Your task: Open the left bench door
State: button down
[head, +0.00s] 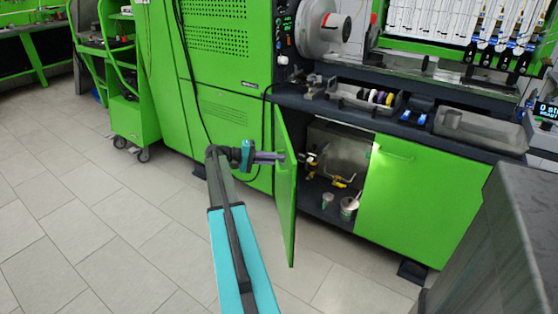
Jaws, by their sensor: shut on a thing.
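The left bench door (286,205) is green and stands swung outward, seen nearly edge-on. Behind it the cabinet is open and its inside shows. My gripper (281,157) reaches in from the left at the door's upper part, on its outer face. It is shut on the door handle, which is mostly hidden by the fingers. The right bench door (415,205) is closed, with a slim bar handle (397,153) near its top left.
Inside the cabinet are a grey tank (340,147), yellow-handled fittings (345,182) and cans (348,207). The dark bench top (440,134) with trays is above. A green machine housing (225,50) is left of the door. Tiled floor (130,230) at left is free.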

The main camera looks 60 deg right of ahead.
jog(key=shift+a+f, duration=0.1)
jog(key=shift+a, duration=0.05)
jog(key=c, duration=1.8)
grip_release()
jog(key=shift+s, duration=0.1)
